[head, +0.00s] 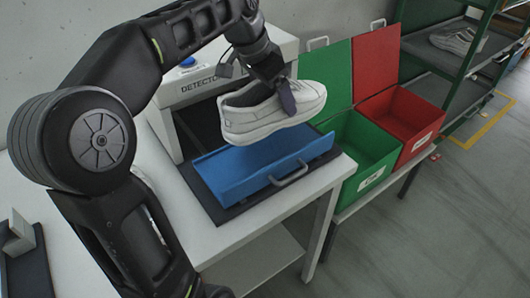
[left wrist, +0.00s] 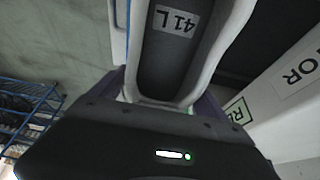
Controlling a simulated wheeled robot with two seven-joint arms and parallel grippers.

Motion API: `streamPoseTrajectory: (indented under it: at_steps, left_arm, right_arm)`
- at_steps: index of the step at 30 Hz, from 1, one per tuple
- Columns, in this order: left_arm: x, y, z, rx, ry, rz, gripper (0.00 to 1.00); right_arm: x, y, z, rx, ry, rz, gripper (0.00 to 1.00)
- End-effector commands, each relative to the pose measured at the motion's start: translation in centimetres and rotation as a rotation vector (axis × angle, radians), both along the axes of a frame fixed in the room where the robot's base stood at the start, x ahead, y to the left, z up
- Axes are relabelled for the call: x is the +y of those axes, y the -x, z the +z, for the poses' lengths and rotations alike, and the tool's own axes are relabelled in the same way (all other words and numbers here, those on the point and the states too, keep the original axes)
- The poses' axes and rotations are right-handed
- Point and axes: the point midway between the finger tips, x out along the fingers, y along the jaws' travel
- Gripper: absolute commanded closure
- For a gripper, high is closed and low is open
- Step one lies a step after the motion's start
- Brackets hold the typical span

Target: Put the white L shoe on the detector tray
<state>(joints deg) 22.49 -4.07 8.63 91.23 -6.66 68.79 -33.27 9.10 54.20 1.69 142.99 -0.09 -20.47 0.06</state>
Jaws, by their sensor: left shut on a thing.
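A white shoe (head: 265,112) hangs level above the blue detector tray (head: 255,172), apart from it. My left gripper (head: 287,97) is shut on the shoe's side near the opening. In the left wrist view the shoe's insole (left wrist: 175,50) carries a label reading "41 L". The tray has a grey handle on its near right edge and sits on a dark mat in front of the detector (head: 200,80). The part of the tray behind the shoe is hidden. My right gripper is not in view.
A green box (head: 362,150) and a red box (head: 405,115), both with raised lids, stand right of the white table (head: 215,245). A green-framed rack (head: 435,60) holding white shoes stands at the back right. A dark holder (head: 28,262) is at the left.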

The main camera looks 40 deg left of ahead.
Motion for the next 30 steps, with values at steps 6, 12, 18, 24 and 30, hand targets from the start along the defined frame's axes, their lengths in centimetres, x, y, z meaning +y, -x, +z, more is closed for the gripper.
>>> streamPoseTrajectory:
  at_steps: [6,12,18,24,30]
  left_arm:
    - [0.0,0.1,-2.4,0.002,0.001,0.001,0.73]
    - [0.0,0.0,-5.7,0.001,0.001,0.001,0.73]
    - [0.0,0.0,-6.2,-0.001,-0.001,0.000,0.73]
    - [0.0,0.0,-6.4,0.000,0.000,0.000,0.73]
    - [0.0,0.0,-8.9,0.002,0.000,0.000,0.73]
  right_arm:
    - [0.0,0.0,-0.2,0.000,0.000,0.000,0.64]
    - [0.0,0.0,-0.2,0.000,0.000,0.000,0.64]
    - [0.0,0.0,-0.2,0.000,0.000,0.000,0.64]
    - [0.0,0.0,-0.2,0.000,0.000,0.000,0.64]
    - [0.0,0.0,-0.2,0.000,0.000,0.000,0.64]
